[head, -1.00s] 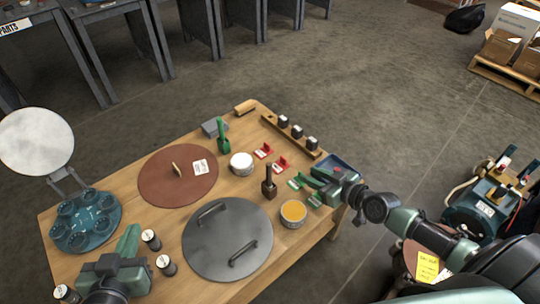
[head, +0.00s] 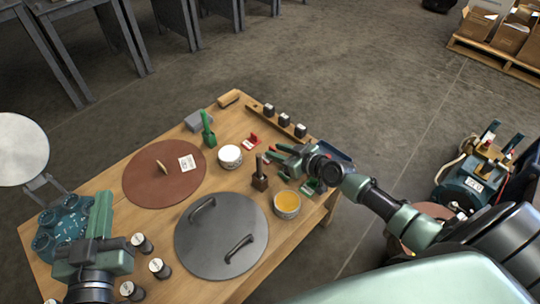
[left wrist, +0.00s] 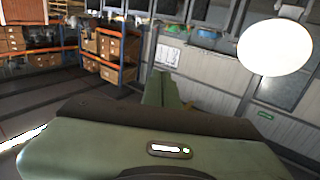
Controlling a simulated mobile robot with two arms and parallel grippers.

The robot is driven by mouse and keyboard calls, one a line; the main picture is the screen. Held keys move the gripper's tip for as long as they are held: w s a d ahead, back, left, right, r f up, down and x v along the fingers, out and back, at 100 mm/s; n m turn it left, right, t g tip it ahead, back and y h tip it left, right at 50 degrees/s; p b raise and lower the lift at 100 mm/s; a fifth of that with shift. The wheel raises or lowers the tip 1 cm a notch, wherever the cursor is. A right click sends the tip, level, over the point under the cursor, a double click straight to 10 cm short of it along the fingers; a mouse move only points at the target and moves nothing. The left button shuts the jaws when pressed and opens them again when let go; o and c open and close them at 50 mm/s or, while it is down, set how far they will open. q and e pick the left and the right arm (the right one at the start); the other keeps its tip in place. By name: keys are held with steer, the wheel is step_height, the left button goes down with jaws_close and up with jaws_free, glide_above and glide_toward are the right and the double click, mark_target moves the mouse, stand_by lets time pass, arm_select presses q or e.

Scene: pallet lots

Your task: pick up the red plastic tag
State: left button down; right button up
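A red plastic tag (head: 251,142) with a white label lies on the wooden table in the head view, left of my right gripper. A second red tag, seen earlier closer to the front, is now hidden behind my right gripper. My right gripper (head: 274,153) is over the table with its fingers apart, pointing left, and nothing shows between them. My left gripper (head: 102,203) is above the table's left side with its fingers together and empty. Its fingers also show in the left wrist view (left wrist: 163,90), which looks across the room.
A wooden rail with dark blocks (head: 284,119) lies behind. A grey lid (head: 220,236) covers the front middle.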

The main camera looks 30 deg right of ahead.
jaws_close()
steer(key=shift+r, duration=0.15)
